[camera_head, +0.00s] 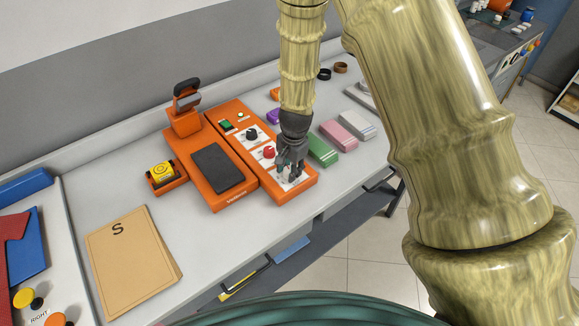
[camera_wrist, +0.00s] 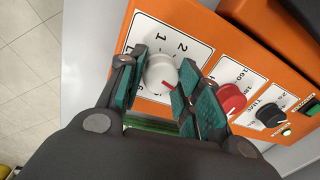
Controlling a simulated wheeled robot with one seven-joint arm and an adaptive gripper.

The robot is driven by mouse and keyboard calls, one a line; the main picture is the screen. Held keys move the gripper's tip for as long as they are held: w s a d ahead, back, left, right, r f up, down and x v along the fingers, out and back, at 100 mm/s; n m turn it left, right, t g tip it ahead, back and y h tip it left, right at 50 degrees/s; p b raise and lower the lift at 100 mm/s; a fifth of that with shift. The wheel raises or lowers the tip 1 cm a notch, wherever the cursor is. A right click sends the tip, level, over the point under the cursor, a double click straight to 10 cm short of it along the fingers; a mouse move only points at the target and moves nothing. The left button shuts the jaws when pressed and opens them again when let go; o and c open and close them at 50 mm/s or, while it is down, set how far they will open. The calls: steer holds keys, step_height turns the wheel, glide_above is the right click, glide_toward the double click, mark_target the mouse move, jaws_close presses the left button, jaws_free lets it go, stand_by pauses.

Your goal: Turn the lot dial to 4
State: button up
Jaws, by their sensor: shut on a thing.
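The orange machine (camera_head: 222,172) stands on the counter with a row of dials on white plates. In the wrist view, a pale grey dial with a short red pointer mark (camera_wrist: 160,70) sits on the front plate (camera_wrist: 152,34), where printed numbers such as 1 and 2 show. I take it as the lot dial; its name is not readable. My gripper (camera_wrist: 163,78) is shut on this dial, with a teal pad on each side. In the head view, my gripper (camera_head: 290,165) points down at the front plate and hides most of the dial. Part of the number scale is covered by the fingers.
A red dial (camera_wrist: 231,98) and a black dial (camera_wrist: 269,115) sit close beside my gripper. Green (camera_head: 322,150), pink (camera_head: 338,136) and white (camera_head: 358,124) blocks lie right of the machine. A yellow roll (camera_head: 162,172) and a tan folder (camera_head: 130,258) are left.

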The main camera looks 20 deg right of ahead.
steer(key=shift+m, duration=0.6)
steer(key=o, duration=1)
steer(key=shift+o, duration=0.2)
step_height(320, 180, up, 12)
steer(key=s, duration=0.1)
steer(key=shift+d, duration=0.2)
steer(key=shift+s, duration=0.1)
steer(key=shift+a+f, duration=0.1)
